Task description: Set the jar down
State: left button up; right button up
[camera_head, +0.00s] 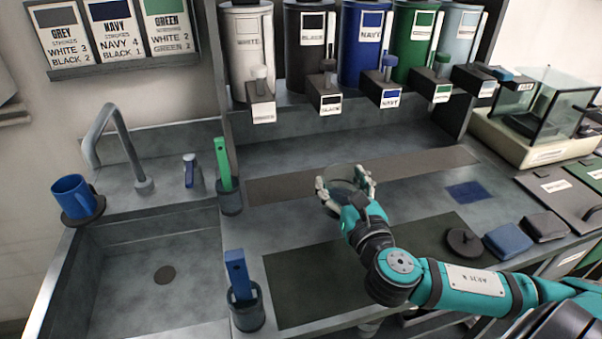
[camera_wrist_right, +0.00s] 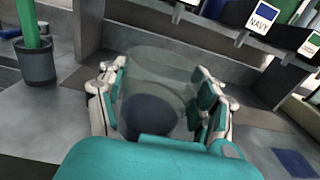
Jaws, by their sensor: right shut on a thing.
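A clear glass jar (camera_head: 341,184) is in the grasp of my right gripper (camera_head: 345,183) above the long brown-grey strip on the counter. In the right wrist view the jar (camera_wrist_right: 152,75) stands between the two fingers of my gripper (camera_wrist_right: 160,100), which are shut on its sides. Something dark shows at its bottom. The jar looks roughly upright. I cannot tell whether its base touches the counter. My left gripper is not in view.
Labelled dispensers, including the navy one (camera_head: 364,48), stand along the back with spouts overhanging. A dark green mat (camera_head: 310,285) lies in front. A blue square (camera_head: 469,191), a dark round lid (camera_head: 464,242) and pads (camera_head: 508,240) lie right. A sink (camera_head: 150,245) is left.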

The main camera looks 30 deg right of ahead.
jog(key=shift+w+a+r, duration=0.1)
jog(key=shift+a+r, duration=0.05)
jog(key=shift+a, duration=0.1)
jog(key=w+d+f, duration=0.1)
jog(key=w+d, duration=0.1)
jog(key=w, duration=0.2)
jog(key=w+d+f, duration=0.2)
jog(key=w, duration=0.3)
jog(key=w+d+f, duration=0.1)
jog(key=w+d, duration=0.1)
jog(key=w, duration=0.3)
jog(key=shift+w+f, duration=0.15)
jog(key=shift+f, duration=0.25)
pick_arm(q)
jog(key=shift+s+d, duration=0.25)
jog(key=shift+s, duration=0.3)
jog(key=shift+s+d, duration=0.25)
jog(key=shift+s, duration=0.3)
pick_arm(e)
jog(key=shift+f, duration=0.15)
jog(key=o, duration=1.7)
jog(key=shift+a+f, duration=0.1)
jog(key=shift+f, duration=0.05)
